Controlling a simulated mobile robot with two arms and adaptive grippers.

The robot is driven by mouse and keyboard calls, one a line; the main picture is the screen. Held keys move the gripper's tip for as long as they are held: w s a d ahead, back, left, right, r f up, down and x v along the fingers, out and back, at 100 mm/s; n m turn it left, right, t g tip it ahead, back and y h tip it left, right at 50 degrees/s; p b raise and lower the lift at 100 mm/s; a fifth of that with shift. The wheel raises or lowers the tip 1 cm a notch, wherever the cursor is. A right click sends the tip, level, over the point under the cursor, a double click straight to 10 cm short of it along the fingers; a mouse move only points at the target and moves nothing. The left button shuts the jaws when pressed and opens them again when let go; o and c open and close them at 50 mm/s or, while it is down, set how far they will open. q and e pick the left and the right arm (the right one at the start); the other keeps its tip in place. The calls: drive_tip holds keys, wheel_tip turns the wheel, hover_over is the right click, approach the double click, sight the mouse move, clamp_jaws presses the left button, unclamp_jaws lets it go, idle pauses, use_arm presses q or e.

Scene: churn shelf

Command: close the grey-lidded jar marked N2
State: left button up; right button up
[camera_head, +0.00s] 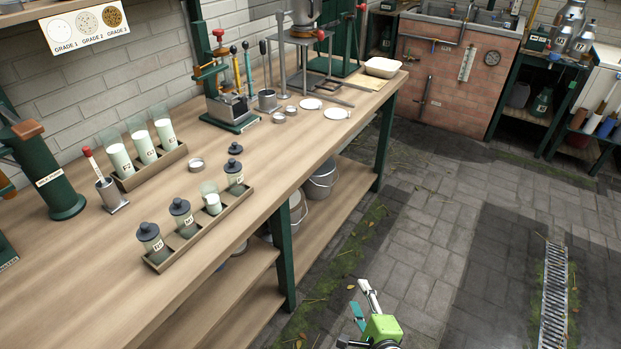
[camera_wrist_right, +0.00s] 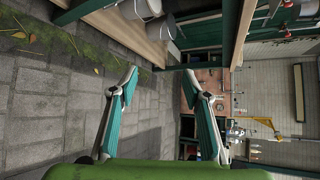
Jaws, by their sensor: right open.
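A wooden tray (camera_head: 201,230) on the bench holds a row of small glass jars. Three carry dark grey lids: the near jar (camera_head: 155,245), the one beside it (camera_head: 186,226) and the far one (camera_head: 236,185). Between the last two stands an open glass jar (camera_head: 213,203) with white contents. A loose dark grey lid (camera_head: 235,149) lies on the bench just behind the far jar. The marks are too small to read surely, so I cannot tell which is N2. My right gripper (camera_head: 362,299) is open and empty, out over the floor; its spread fingers (camera_wrist_right: 160,76) show in the wrist view.
A second tray (camera_head: 150,172) holds open milk glasses with tilted clear flaps. A red-topped tool stands in a metal cup (camera_head: 112,196). A green press (camera_head: 228,105) stands behind. Bare bench (camera_head: 85,285) lies at the near left.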

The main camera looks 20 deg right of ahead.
drive_tip(key=s+a+f+n+g+y, duration=0.1)
drive_tip(key=s+a+f+n+g, duration=0.2)
drive_tip(key=s+f+n, duration=0.55)
drive_tip(key=s+a+f+n+g+y, duration=0.15)
drive_tip(key=s+f+n+g, duration=0.35)
drive_tip(key=f, duration=0.7)
drive_tip(key=s+d+f+n+g, duration=0.1)
drive_tip(key=s+f+n, duration=0.3)
drive_tip(key=s, duration=0.4)
drive_tip(key=s+f+n+g+h, duration=0.1)
drive_tip(key=s+f+n, duration=0.3)
drive_tip(key=s, duration=0.5)
drive_tip(key=s+d+f+n+g, duration=0.1)
drive_tip(key=s+f+n, duration=0.3)
drive_tip(key=s, duration=0.4)
drive_tip(key=shift+s+d+f+g, duration=0.3)
drive_tip(key=shift+s+g, duration=0.05)
drive_tip(key=shift+g, duration=0.55)
